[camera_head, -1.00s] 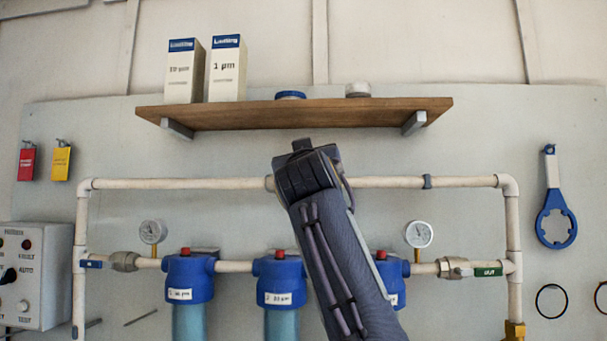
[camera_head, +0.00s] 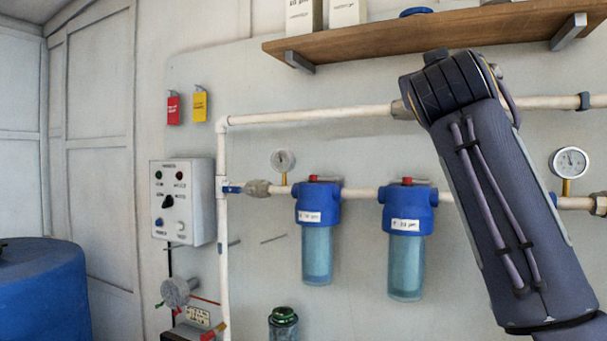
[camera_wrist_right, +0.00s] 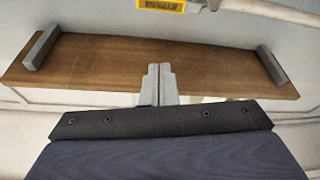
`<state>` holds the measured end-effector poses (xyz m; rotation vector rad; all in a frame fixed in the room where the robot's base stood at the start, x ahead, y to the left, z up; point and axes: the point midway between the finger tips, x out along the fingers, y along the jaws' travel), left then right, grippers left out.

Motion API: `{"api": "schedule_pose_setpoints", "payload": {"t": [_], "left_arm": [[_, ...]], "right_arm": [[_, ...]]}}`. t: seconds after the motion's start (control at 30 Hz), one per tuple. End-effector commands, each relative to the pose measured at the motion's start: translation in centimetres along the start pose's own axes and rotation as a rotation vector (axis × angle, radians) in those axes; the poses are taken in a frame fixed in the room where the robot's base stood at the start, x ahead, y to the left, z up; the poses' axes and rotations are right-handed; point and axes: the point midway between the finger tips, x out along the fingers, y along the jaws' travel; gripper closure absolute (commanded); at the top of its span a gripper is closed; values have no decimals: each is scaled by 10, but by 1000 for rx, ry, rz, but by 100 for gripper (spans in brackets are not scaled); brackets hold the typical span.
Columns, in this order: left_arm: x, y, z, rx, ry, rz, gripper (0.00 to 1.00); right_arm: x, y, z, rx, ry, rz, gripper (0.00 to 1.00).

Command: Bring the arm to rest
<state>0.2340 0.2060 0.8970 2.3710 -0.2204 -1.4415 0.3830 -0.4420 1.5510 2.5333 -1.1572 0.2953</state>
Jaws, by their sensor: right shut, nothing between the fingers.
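My right arm (camera_head: 475,170) reaches up from the lower right in the head view, its dark wrist just below the wooden shelf (camera_head: 480,32). Its fingers are hidden behind the wrist there. In the right wrist view my right gripper (camera_wrist_right: 160,72) is shut, its two grey fingers together with nothing between them. The wooden shelf (camera_wrist_right: 150,65), with its two grey brackets, fills the background behind the fingers. My left gripper is in neither view.
Blue filter housings (camera_head: 317,205) hang from white pipes (camera_head: 300,117) behind the arm. A control box (camera_head: 184,202) is on the wall, and a blue drum (camera_head: 42,295) stands at lower left. Red (camera_head: 173,108) and yellow (camera_head: 200,105) tags hang above. Open space lies left of the arm.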

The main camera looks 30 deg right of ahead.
Motion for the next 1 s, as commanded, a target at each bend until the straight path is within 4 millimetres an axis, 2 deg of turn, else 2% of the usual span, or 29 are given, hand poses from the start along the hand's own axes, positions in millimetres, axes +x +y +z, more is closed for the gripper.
{"api": "schedule_pose_setpoints", "payload": {"t": [0.17,0.27,0.37,0.43,0.57,0.67,0.77,0.97,1.0], "left_arm": [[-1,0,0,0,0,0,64],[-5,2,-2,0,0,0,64],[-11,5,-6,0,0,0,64],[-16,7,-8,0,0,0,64],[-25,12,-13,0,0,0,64],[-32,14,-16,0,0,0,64],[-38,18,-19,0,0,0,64],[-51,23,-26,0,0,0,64],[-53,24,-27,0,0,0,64]], "right_arm": [[1,-2,2,-3,-6,-10,100],[6,-12,12,-15,-33,-59,100],[9,-33,36,-32,-90,-158,100],[6,-52,60,-43,-146,-249,100],[-12,-83,111,-54,-266,-413,100],[-38,-103,152,-53,-368,-534,100],[-72,-120,193,-46,-478,-646,100],[-160,-142,272,-7,-715,-837,100],[-180,-145,286,4,-763,-869,100]]}}
